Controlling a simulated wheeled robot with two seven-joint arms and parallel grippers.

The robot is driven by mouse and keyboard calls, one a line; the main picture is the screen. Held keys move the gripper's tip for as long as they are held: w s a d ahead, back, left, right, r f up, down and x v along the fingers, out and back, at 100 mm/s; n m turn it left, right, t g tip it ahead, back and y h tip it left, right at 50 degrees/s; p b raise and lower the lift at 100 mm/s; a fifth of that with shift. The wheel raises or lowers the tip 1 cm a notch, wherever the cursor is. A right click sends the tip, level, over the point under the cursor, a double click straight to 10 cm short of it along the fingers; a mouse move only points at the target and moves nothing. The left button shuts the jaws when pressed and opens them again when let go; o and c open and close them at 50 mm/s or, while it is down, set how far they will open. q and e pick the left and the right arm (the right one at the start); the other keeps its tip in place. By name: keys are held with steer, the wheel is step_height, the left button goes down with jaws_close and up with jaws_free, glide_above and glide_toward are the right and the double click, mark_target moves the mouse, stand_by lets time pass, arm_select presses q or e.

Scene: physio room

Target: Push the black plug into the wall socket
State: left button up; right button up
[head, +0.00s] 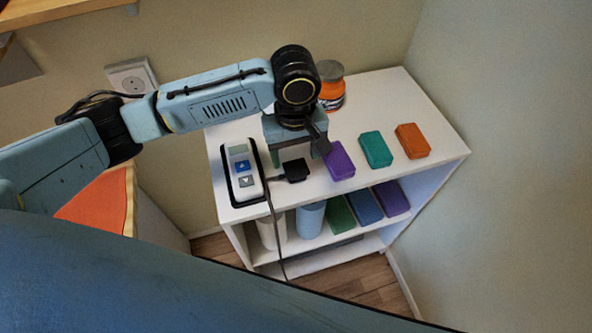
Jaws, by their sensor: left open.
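The black plug (296,171) lies on top of the white shelf unit (240,213), beside a white and grey handset in a black cradle. A dark cable runs left from the plug and hangs over the shelf's front edge. The white wall socket (131,77) is on the back wall at upper left, partly hidden by my left arm. My left gripper (298,151) points down, open and empty, just behind the plug in the picture. I cannot tell whether it touches the plug. My right gripper is not in view.
The handset (243,170) stands left of the plug. Purple (339,161), teal (375,149) and orange (412,141) blocks lie to the right. An orange jar (331,88) stands behind. Lower shelves hold rolls and blocks. A wall (505,150) bounds the right side.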

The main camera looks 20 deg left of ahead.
mark_target(296, 168)
arm_select(q)
steer(key=shift+f, duration=0.15)
steer(key=shift+d+f+b, duration=0.1)
steer(key=shift+f+b, duration=0.45)
steer(key=shift+f, duration=1.85)
steer(key=shift+c, duration=0.2)
steer(key=c, duration=0.8)
steer(key=shift+o, duration=0.2)
steer(key=shift+r, duration=0.1)
step_height(296, 168, up, 10)
steer(key=shift+f+p, duration=0.1)
steer(key=shift+p, duration=0.9)
